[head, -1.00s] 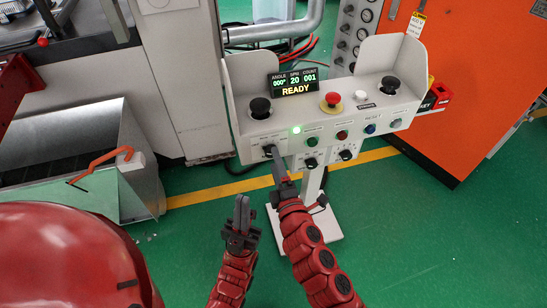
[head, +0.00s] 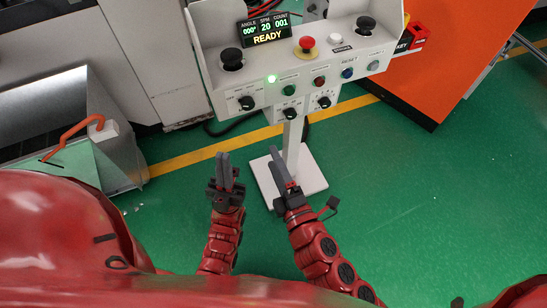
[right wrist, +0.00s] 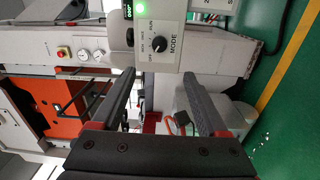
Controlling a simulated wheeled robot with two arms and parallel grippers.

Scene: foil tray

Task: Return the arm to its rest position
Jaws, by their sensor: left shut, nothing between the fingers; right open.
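My left gripper (head: 225,168) is shut and empty, pointing up in the head view, below the left part of the control panel (head: 215,92). My right gripper (head: 279,162) is just to its right, in front of the panel's post. Its fingers stand apart with nothing between them in the right wrist view (right wrist: 160,82). It is clear of the panel and its mode knob (head: 246,103). The knob, marked MODE, also shows beyond the fingers in the right wrist view (right wrist: 158,46).
The panel carries a red push button (head: 306,44), two black buttons, several knobs and a display reading READY. Its base plate (head: 312,178) stands on the green floor. A metal bin (head: 125,160) is at left and an orange cabinet (head: 432,85) at right. The floor at right is clear.

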